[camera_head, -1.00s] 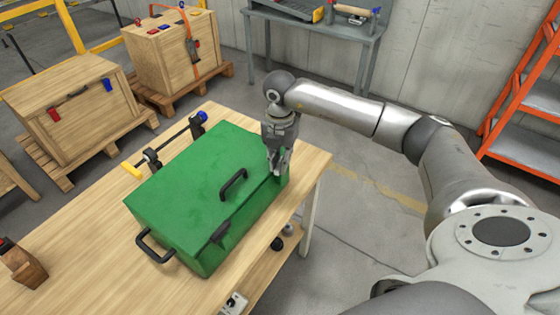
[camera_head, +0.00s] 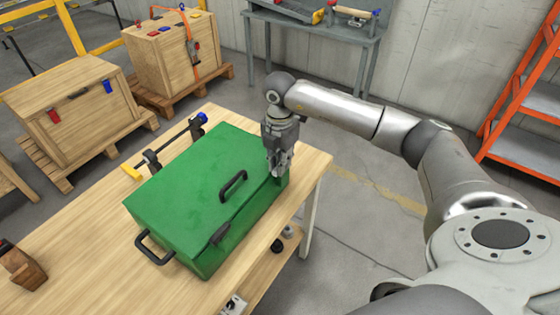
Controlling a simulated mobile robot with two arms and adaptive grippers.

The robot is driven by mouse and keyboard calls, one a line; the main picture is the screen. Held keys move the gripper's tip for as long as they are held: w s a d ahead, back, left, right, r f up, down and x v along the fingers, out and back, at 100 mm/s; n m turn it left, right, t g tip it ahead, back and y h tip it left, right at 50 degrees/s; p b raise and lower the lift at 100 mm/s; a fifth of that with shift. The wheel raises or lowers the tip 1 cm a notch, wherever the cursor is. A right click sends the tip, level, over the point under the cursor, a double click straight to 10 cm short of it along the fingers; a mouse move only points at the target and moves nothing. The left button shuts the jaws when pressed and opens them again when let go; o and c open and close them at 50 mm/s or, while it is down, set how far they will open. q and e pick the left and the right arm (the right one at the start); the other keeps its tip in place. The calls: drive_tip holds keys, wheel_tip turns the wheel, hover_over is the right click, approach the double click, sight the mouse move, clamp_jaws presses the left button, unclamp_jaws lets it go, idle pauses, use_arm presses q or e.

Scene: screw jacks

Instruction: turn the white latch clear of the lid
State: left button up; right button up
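The green box (camera_head: 195,190) stands on the wooden table with its lid down. A black handle (camera_head: 233,186) is on the lid, and a dark latch (camera_head: 220,235) is on its front side. My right gripper (camera_head: 280,168) points down at the box's right corner, with its fingers at the lid's edge. I cannot make out a white latch; the gripper covers that corner. Whether the fingers are closed on something there is too small to tell. My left gripper is out of view.
A clamp (camera_head: 165,148) with a yellow end lies behind the box. A wooden block tool (camera_head: 20,266) sits at the table's left edge. Wooden crates (camera_head: 70,105) stand on pallets behind.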

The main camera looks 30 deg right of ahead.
drive_tip(key=o, duration=0.5)
drive_tip(key=shift+c, duration=0.2)
drive_tip(key=shift+r, duration=0.15)
wheel_tip(320, 180, up, 12)
idle(0.5)
